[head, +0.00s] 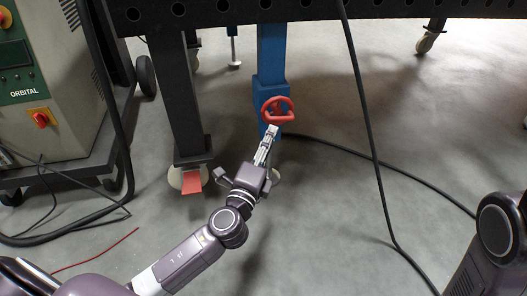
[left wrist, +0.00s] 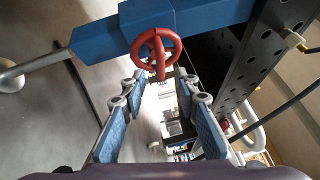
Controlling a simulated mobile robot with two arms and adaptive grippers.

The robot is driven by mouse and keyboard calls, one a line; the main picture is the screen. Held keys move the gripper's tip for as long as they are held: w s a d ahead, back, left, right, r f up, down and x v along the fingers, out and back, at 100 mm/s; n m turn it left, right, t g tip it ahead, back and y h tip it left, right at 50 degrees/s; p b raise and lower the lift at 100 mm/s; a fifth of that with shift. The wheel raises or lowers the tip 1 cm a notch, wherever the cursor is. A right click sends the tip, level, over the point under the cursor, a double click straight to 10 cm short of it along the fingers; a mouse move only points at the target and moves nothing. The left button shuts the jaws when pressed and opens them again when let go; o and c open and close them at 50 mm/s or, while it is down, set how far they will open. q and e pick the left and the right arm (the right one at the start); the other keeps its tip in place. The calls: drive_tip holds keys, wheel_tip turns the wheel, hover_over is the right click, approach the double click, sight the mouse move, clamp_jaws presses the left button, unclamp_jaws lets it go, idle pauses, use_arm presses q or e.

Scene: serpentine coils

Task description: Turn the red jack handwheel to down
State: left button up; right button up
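The red handwheel (head: 277,110) is on the front of the blue jack column (head: 271,60), under the table edge. In the left wrist view the red handwheel (left wrist: 157,50) shows face on, with the blue column (left wrist: 205,16) behind it. My left gripper (head: 269,137) is just below the wheel, reaching up toward it. In the left wrist view my left gripper (left wrist: 160,80) has its fingers apart, with the wheel's lower rim near the gap between the tips. Whether they touch cannot be told. My right gripper is out of view; only part of that arm shows at lower right.
A dark perforated table (head: 330,10) is overhead, with a dark leg (head: 186,95) left of the column. A black cable (head: 372,150) hangs right of the wheel. A welding machine (head: 40,90) stands at the left. The floor at right is mostly clear.

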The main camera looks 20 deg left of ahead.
use_arm(q)
drive_tip(key=shift+s+f, duration=0.15)
drive_tip(key=shift+s, duration=1.05)
drive_tip(key=shift+s+f, duration=0.1)
drive_tip(key=shift+s, duration=1.05)
